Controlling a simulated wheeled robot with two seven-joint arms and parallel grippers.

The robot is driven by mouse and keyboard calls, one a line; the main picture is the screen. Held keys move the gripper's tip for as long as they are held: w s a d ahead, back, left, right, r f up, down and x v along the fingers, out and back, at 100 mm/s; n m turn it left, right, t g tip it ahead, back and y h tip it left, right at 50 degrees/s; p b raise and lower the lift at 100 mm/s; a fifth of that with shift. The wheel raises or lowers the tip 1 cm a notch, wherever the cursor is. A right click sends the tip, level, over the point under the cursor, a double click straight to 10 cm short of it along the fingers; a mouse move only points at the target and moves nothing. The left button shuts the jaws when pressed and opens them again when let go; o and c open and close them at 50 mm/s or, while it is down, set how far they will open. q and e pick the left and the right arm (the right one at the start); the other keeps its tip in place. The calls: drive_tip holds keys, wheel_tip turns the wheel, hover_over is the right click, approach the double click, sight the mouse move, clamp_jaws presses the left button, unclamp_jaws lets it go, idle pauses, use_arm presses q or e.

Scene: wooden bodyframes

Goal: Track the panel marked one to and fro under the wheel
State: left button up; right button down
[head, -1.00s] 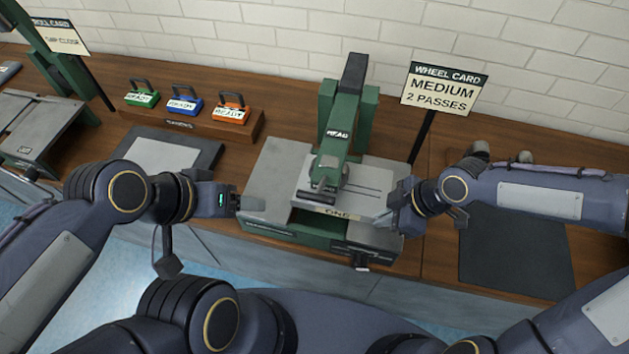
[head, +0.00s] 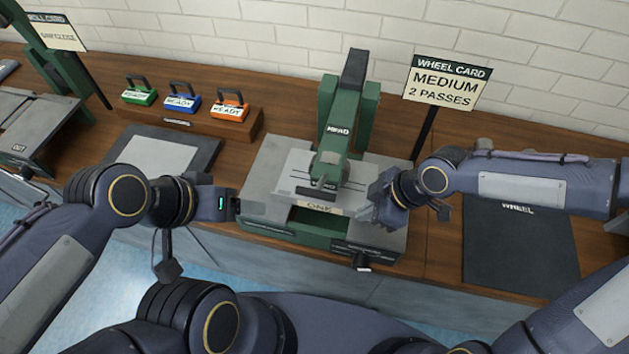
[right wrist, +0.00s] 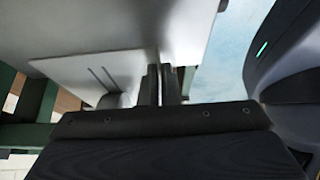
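The pale grey panel (head: 354,193), marked "ONE" on its front edge, lies on the grey bed of a green press under the press's head (head: 335,140). The wheel is mostly hidden beneath that head. My right gripper (head: 368,209) is at the panel's right front edge. In the right wrist view the two dark fingers (right wrist: 162,85) are close together on the edge of the panel (right wrist: 110,72), which has two slots. My left gripper (head: 234,207) is beside the left end of the press bed, apart from the panel; its fingertips are hard to make out.
A wheel card (head: 447,82) reads "MEDIUM 2 PASSES". A wooden rack (head: 225,127) holds green, blue and orange handled blocks. A dark mat (head: 520,245) marked "WHEEL" lies bare at right. Another dark mat (head: 203,160) at left bears a pale plate.

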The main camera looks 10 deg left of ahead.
drive_tip(key=shift+a+b, duration=0.7)
drive_tip(key=shift+a, duration=0.65)
drive_tip(key=c, duration=1)
unclamp_jaws()
drive_tip(key=shift+c, duration=0.2)
drive_tip(key=shift+d, duration=0.15)
drive_tip(key=shift+d+r+p, duration=0.1)
drive_tip(key=shift+d+p, duration=0.8)
drive_tip(key=shift+d, duration=0.3)
drive_tip(key=shift+d+p, duration=0.65)
drive_tip(key=shift+d, duration=0.55)
